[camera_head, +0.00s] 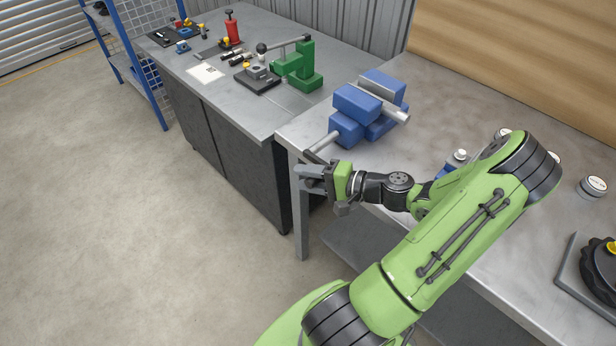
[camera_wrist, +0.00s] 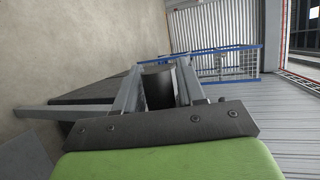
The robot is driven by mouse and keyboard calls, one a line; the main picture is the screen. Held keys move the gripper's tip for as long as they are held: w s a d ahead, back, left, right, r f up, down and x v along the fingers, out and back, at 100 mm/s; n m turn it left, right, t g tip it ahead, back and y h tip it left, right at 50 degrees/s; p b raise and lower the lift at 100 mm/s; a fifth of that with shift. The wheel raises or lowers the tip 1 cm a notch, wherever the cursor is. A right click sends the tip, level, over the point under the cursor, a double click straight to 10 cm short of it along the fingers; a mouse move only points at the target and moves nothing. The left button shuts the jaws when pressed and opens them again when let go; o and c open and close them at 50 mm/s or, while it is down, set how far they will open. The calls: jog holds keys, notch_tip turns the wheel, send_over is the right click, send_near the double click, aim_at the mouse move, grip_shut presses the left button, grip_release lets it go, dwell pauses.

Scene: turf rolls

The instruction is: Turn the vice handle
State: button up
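The blue vice (camera_head: 356,104) stands on the front-left corner of the metal workbench. Its grey screw (camera_head: 327,141) points out past the bench's left edge. The vice handle's dark end shows just above my gripper in the head view, and most of it is hidden there. My gripper (camera_head: 311,178) is just off that corner, at the handle. In the wrist view a dark cylinder (camera_wrist: 158,86), which looks like the handle's grip, sits between the two fingers of my gripper (camera_wrist: 160,84). The fingers appear to touch it on both sides.
White-topped jars (camera_head: 593,186) and a black wheel-like part (camera_head: 600,262) are on the right. The concrete floor (camera_head: 120,220) on the left is clear.

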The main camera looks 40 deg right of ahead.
grip_shut()
jog(key=shift+f+t+b, duration=0.3)
jog(key=shift+f+b, duration=0.15)
jog(key=shift+b, duration=0.3)
jog(key=shift+n+t+b, duration=0.3)
jog(key=shift+t+b, duration=0.1)
jog(key=shift+b, duration=0.1)
jog(key=shift+o, duration=1.6)
grip_release()
